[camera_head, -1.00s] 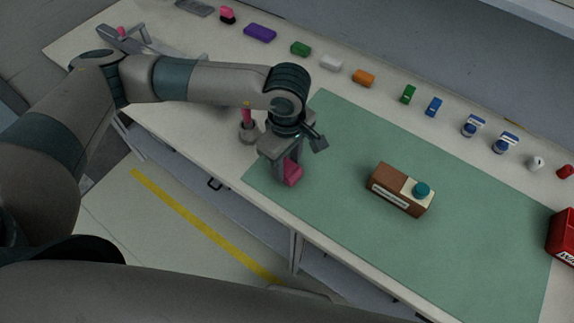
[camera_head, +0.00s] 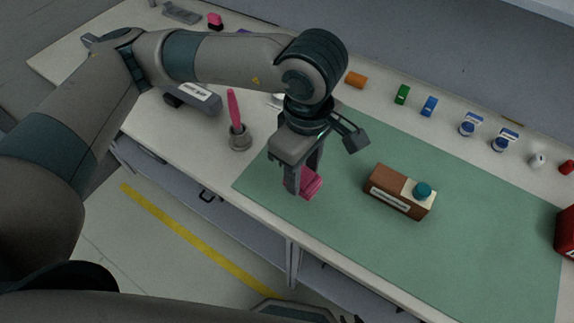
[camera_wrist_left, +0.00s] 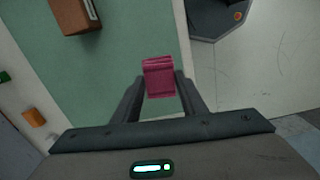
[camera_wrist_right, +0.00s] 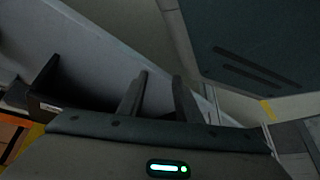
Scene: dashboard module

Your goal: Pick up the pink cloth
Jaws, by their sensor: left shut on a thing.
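The pink cloth (camera_head: 311,184) is a small folded block with ridges, above the green mat (camera_head: 480,230) near its left end. My left gripper (camera_head: 306,178) points down and is shut on the cloth. In the left wrist view the cloth (camera_wrist_left: 159,78) sits between the two fingertips and sticks out past them. It looks raised off the mat, though the exact height is hard to tell. My right gripper (camera_wrist_right: 160,76) shows its two fingers apart with nothing between them in the right wrist view.
A brown carton (camera_head: 398,191) with a teal cap stands on the mat, right of my left gripper. A grey holder (camera_head: 239,140) with a pink tool is on the left. Several small items line the table's back, and a red box (camera_head: 566,235) is at the right edge.

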